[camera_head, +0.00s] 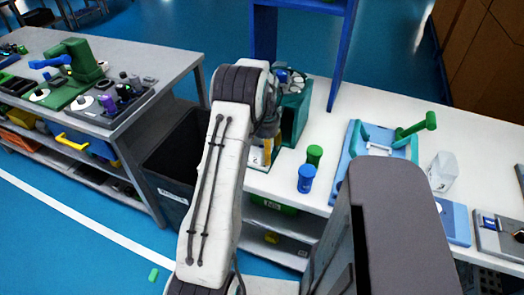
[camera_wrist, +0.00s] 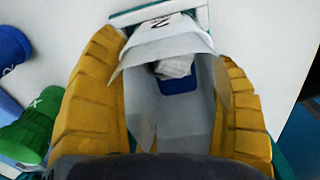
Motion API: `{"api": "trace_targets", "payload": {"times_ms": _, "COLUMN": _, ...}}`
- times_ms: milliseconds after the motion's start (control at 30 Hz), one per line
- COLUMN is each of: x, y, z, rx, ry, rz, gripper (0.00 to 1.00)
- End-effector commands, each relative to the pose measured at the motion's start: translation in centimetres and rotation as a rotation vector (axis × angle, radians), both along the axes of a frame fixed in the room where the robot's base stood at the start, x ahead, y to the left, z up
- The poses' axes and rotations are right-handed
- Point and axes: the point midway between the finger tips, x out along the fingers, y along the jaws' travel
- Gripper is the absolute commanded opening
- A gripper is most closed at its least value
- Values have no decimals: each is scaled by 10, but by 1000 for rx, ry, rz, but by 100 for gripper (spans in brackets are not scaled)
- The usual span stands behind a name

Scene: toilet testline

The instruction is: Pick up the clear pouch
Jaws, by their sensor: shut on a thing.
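A whitish, see-through pouch (camera_wrist: 178,120) fills the space between the yellow fingers of my gripper (camera_wrist: 165,68) in the wrist view. Both fingers press along its sides, so my gripper is shut on it. Its upper flap bears a dark letter, and something white and blue shows inside or behind it. In the head view, my gripper (camera_head: 264,152) points down over the left part of the white table, partly hidden by my arm. The pouch is hard to make out there.
A green box (camera_head: 294,112) stands just behind my gripper. A green jar (camera_head: 314,154) and a blue jar (camera_head: 306,179) stand close to its right. A blue fixture (camera_head: 352,150) and a white packet (camera_head: 442,170) lie farther right. A black bin (camera_head: 176,165) is left of the table.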

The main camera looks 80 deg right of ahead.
Motion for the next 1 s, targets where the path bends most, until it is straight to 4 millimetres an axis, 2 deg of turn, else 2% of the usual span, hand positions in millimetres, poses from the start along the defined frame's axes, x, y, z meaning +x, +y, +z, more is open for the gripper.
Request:
{"api": "trace_targets", "payload": {"times_ms": 233, "x": 0, "y": 2, "z": 1, "rx": 3, "ry": 0, "rz": -2, "gripper": 45}}
{"api": "trace_targets", "payload": {"times_ms": 400, "x": 1, "y": 5, "z": 9, "rx": 3, "ry": 0, "rz": -1, "gripper": 45}}
{"api": "trace_targets", "payload": {"times_ms": 567, "x": 1, "y": 4, "z": 30, "rx": 0, "ry": 0, "rz": 0, "gripper": 45}}
{"api": "trace_targets", "payload": {"times_ms": 1000, "x": 1, "y": 2, "z": 101, "rx": -6, "ry": 0, "rz": -1, "gripper": 45}}
